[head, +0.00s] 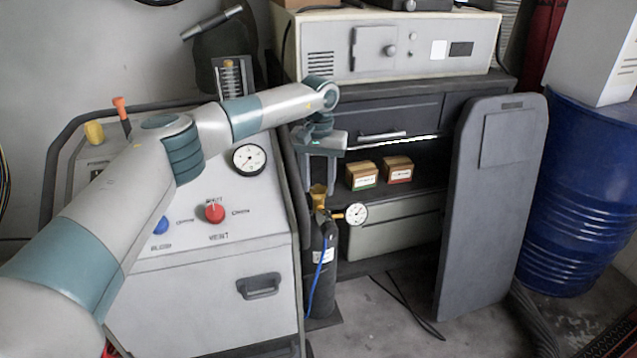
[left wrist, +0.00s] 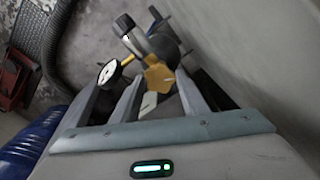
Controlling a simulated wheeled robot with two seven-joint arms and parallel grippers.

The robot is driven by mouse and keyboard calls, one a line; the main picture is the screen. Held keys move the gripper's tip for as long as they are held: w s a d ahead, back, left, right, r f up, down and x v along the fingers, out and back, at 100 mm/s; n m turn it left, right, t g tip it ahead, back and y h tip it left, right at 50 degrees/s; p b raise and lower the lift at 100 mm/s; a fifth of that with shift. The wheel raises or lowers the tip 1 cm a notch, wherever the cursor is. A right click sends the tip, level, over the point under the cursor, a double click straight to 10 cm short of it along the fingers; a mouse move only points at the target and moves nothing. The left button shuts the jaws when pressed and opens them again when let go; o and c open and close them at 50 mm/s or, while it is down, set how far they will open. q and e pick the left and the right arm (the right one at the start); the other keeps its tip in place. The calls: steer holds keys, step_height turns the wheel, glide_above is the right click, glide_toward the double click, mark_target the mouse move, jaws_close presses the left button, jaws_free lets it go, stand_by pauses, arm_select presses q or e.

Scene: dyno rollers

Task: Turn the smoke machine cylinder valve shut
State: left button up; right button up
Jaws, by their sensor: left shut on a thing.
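The smoke machine cylinder (head: 321,283) is a dark upright bottle with a pale label, standing between the white machine and the dark cabinet. Its brass valve (head: 318,201) is on top, with a round white gauge (head: 356,213) at its right. My left gripper (head: 319,187) points down over the cylinder from above, its fingers at the valve's top. In the left wrist view, the yellow valve knob (left wrist: 158,76) lies between my left gripper's fingers (left wrist: 160,88), and the gripper is shut on it. The gauge (left wrist: 108,72) shows beside it. The fingers partly hide the knob. My right gripper is out of view.
A blue hose (head: 320,263) runs down the cylinder. The white machine (head: 190,298) stands close on the left. Two small boxes (head: 361,174) sit on the cabinet shelf. A grey panel (head: 491,215) leans at the right, before a blue drum (head: 585,190). Cables lie on the floor.

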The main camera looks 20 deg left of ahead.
mark_target(318, 189)
arm_select(q)
steer(key=shift+m, duration=0.5)
steer(key=shift+r, duration=0.1)
steer(key=o, duration=1.1)
steer(key=shift+c, duration=0.2)
step_height(318, 189, up, 17)
steer(key=shift+r, duration=0.15)
